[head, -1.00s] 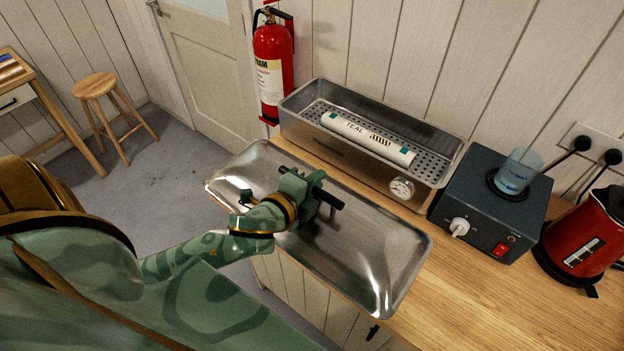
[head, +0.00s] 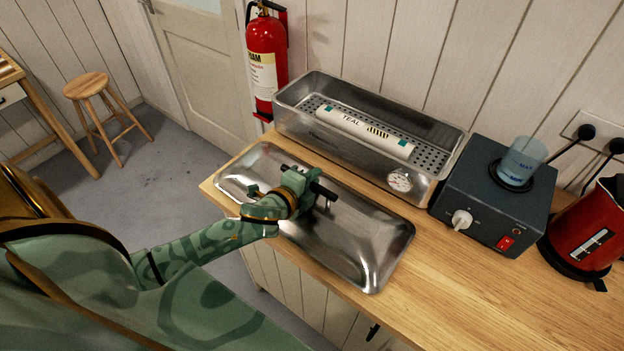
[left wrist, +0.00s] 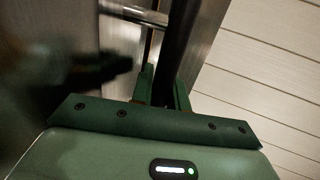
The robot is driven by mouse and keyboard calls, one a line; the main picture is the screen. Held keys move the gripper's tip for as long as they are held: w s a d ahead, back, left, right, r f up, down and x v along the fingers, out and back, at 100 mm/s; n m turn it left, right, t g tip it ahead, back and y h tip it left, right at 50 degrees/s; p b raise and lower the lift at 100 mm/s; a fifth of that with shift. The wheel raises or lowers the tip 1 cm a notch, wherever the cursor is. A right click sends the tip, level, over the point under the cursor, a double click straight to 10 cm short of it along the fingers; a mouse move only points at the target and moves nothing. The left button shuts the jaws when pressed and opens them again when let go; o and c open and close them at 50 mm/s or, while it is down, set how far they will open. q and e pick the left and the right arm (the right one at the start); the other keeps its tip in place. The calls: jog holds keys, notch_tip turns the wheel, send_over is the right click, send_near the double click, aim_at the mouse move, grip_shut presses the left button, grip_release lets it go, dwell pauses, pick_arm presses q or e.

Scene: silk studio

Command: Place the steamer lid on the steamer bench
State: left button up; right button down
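The steamer lid (head: 355,250) is a shiny rectangular metal cover with a dark bar handle (head: 326,193). It lies roughly level over the front left of the wooden steamer bench (head: 470,290), in front of the steamer. I cannot tell whether its underside touches the wood. My left gripper (head: 308,189) is at the handle, above the lid's middle. In the left wrist view its green fingers (left wrist: 163,88) close around the dark bar (left wrist: 176,45). My right gripper is out of view.
The open steamer (head: 400,180), holding a white roll marked TEAL (head: 365,133), stands directly behind the lid. A dark heater box (head: 490,200) with a blue beaker (head: 520,162) and a red kettle (head: 588,235) stand to the right. Bare wood lies right of the lid.

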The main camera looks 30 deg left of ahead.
pick_arm(q)
jog(key=o, duration=0.4)
jog(key=p+v, duration=0.1)
jog(key=v, duration=1.1)
